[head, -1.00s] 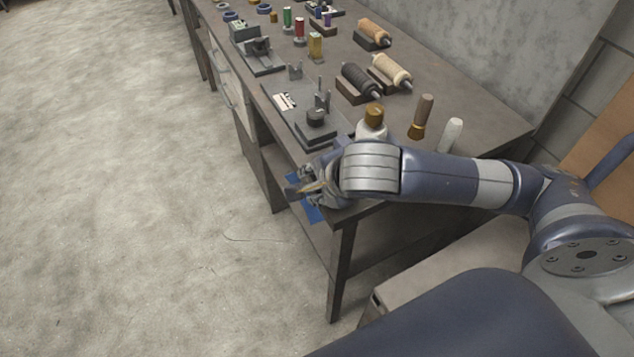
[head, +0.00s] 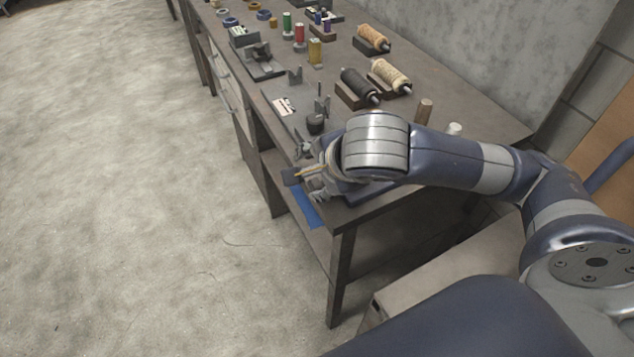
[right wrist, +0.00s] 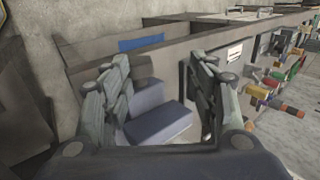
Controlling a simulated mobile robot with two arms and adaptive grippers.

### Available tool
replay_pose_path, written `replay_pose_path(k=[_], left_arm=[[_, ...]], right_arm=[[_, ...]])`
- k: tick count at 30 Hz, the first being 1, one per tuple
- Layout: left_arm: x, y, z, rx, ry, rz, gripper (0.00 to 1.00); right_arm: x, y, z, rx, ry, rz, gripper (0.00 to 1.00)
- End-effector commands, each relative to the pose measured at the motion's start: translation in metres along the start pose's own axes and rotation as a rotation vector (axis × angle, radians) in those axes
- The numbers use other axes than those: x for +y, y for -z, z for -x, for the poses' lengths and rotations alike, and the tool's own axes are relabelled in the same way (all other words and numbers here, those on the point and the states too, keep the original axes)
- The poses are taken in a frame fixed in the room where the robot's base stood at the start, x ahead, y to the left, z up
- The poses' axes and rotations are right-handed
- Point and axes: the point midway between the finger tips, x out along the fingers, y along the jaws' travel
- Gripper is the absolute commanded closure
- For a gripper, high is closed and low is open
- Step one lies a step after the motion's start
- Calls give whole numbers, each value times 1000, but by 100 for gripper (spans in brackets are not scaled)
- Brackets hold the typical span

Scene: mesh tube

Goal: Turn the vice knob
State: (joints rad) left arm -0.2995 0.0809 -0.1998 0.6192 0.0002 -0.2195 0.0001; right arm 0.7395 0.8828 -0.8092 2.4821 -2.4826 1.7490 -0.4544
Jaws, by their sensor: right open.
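Near the bench's front edge in the head view is a grey-plated device with a white label (head: 284,106). It carries a round dark knob (head: 316,123) and a small upright post (head: 322,104). I cannot tell for sure that this is the vice. My right gripper (head: 305,178) is at the bench's near front corner, just in front of the knob and nearer to me. In the right wrist view its two fingers (right wrist: 160,100) stand wide apart. No knob shows clearly between them. My left gripper is out of view.
On the bench (head: 440,90) stand thread spools (head: 390,76), coloured bobbins (head: 299,34) and a second metal fixture (head: 260,56). A wooden handle (head: 424,110) stands behind my arm. The floor at left is clear.

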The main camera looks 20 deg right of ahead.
Motion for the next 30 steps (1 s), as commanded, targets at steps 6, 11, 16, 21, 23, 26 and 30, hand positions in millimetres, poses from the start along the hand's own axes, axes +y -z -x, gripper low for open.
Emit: replay_pose_path(k=[6, 11, 16, 21, 23, 26, 30], left_arm=[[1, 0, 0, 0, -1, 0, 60], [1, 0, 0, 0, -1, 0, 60], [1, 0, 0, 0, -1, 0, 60], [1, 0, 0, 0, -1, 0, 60], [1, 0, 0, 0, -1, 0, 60], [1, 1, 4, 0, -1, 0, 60], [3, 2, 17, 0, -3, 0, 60]], right_arm=[[-22, -1, 28, -2, 3, 0, 46], [-30, 0, 38, 0, 1, 0, 46], [-31, 0, 42, -1, -2, 0, 46], [-31, 0, 41, -1, -2, 0, 46], [-31, 0, 42, -2, -3, 1, 46], [-30, -9, 43, -40, -21, 10, 46], [-22, -49, 52, -228, -107, 34, 46]])
